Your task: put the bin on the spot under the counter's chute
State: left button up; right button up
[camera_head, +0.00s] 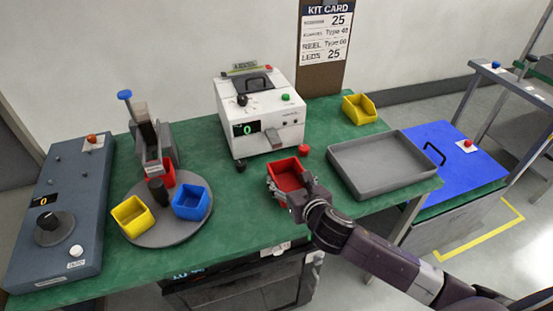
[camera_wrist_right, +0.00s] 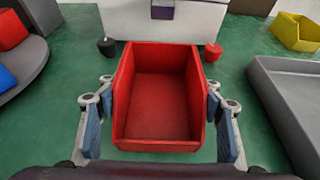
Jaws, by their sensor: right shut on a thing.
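The red bin (camera_head: 287,178) is in front of the white counter (camera_head: 262,112), toward me from its chute (camera_head: 273,138). The bin is empty and upright. My right gripper (camera_head: 289,187) is shut on it, with a finger along each side wall in the right wrist view, where the bin (camera_wrist_right: 158,100) fills the middle. The chute (camera_wrist_right: 162,10) shows beyond the bin's far end there, nearly in line with it. I cannot tell whether the bin touches the green table. No marked spot is visible under the chute. My left gripper is out of view.
A grey tray (camera_head: 352,181) lies right of the bin, and a yellow bin (camera_head: 359,108) stands behind it. A round grey turntable (camera_head: 182,231) with red, yellow and blue bins is at left.

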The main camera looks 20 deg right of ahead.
aim_at(281, 166)
jog(key=w, duration=0.5)
jog(key=shift+a+r, duration=0.1)
jog(key=shift+a, duration=0.05)
jog(key=x, duration=0.3)
jog(key=p+x, duration=0.1)
jog(key=shift+w+r, duration=0.3)
jog(key=shift+w, duration=0.2)
jog(key=shift+f, duration=0.35)
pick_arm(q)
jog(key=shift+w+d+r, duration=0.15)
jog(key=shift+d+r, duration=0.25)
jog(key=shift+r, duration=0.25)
pick_arm(e)
jog(key=o, duration=1.2)
jog(key=shift+f, duration=0.1)
jog(key=shift+c, duration=0.2)
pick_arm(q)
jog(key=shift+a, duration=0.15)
pick_arm(e)
jog(key=shift+s, duration=0.15)
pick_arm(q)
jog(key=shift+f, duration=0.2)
pick_arm(e)
jog(key=v, duration=1.2)
